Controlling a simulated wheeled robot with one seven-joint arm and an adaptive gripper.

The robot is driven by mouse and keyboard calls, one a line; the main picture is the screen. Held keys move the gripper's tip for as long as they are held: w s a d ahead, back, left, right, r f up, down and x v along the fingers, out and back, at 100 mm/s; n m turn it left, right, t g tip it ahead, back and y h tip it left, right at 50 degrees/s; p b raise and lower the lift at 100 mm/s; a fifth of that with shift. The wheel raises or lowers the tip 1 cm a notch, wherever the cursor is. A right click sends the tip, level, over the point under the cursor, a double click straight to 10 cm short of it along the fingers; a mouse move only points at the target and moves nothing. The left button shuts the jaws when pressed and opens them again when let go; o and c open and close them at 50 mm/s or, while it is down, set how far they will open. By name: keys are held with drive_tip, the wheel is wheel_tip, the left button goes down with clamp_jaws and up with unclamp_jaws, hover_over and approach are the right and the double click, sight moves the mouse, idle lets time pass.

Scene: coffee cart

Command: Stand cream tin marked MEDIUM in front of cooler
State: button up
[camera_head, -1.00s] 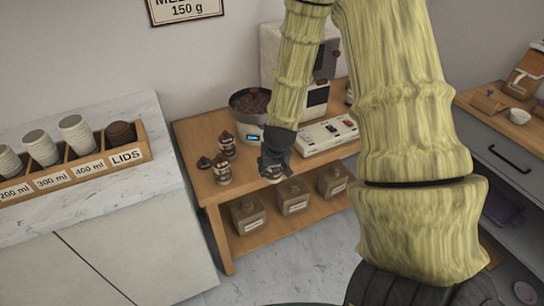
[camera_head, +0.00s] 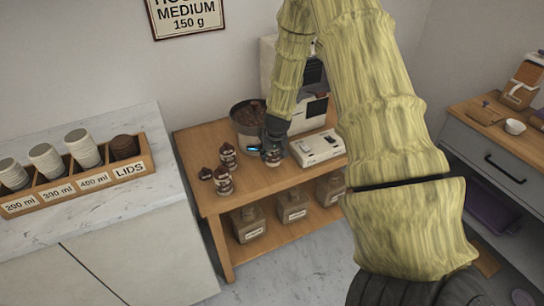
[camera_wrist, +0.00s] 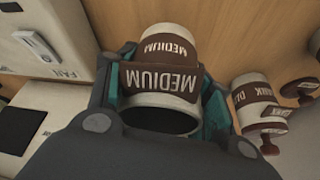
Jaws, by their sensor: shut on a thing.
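The cream tin marked MEDIUM (camera_wrist: 168,46) has brown MEDIUM labels and a dark opening at its near end in the wrist view. My gripper (camera_wrist: 160,95) is shut around it. In the head view the tin (camera_head: 273,158) hangs below my gripper (camera_head: 273,143), near the tabletop; I cannot tell if it touches. The cooler appears to be the round metal bin of brown beans (camera_head: 247,116), just behind and left of the tin. My arm partly hides its right side.
Dark-topped cream tins (camera_head: 223,180) and a small brown piece (camera_head: 205,173) stand left on the wooden table (camera_head: 205,140). One tin reads DARK in the wrist view (camera_wrist: 253,96). A white control box (camera_head: 318,148) is close on the right.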

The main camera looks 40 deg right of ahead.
sight(272, 158)
drive_tip(key=shift+w+d, duration=0.3)
drive_tip(key=shift+w, duration=0.1)
drive_tip(key=shift+f+p, duration=0.55)
drive_tip(key=shift+f, duration=1.2)
drive_tip(key=shift+f, duration=0.1)
drive_tip(key=o, duration=1.2)
drive_tip(key=shift+o, duration=0.2)
